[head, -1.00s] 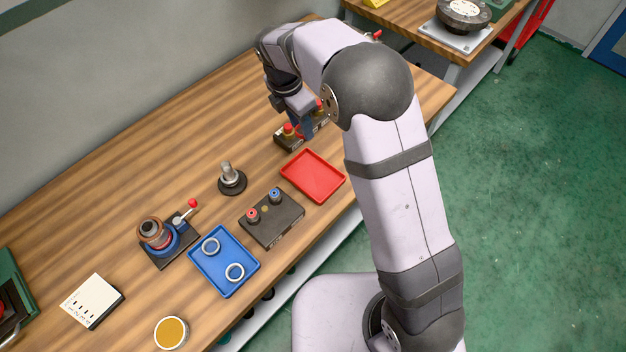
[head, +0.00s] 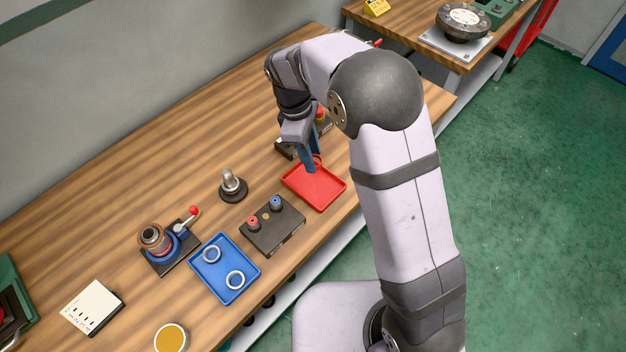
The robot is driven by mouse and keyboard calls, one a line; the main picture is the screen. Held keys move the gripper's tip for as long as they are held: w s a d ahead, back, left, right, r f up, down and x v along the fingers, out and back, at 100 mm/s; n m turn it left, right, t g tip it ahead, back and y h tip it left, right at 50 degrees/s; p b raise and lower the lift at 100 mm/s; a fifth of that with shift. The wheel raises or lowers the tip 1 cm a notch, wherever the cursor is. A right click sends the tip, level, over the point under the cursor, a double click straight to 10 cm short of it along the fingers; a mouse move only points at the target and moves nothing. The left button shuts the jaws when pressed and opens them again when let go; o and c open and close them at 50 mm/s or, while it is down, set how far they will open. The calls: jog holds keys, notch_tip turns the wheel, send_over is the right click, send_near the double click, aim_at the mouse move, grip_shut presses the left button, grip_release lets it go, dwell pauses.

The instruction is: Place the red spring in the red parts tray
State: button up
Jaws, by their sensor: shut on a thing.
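The red parts tray (head: 322,193) lies flat near the front edge of the wooden bench. My gripper (head: 312,168) points down over the back part of this tray. It is shut on the red spring (head: 318,160), a small red shape at the fingertips, partly hidden by the blue fingers. I cannot tell whether the spring touches the tray floor. The rest of the tray looks empty.
A dark block (head: 284,148) with red and yellow tops stands just behind the tray, partly hidden by my gripper.

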aim_at(315, 185)
jog(key=shift+f+p, duration=1.4)
jog(key=shift+f, duration=3.3)
jog(key=shift+f, duration=0.15)
jog(key=o, duration=1.2)
jog(key=r+b, duration=0.1)
jog(key=r, duration=0.3)
jog(key=a+r+b, duration=0.1)
jog(key=r, duration=0.3)
jog(key=a+r+b, duration=0.1)
jog(key=r+b, duration=0.1)
jog(key=r, duration=0.2)
jog(key=shift+w+a, duration=0.2)
jog(key=shift+w, duration=0.1)
jog(key=shift+r, duration=0.1)
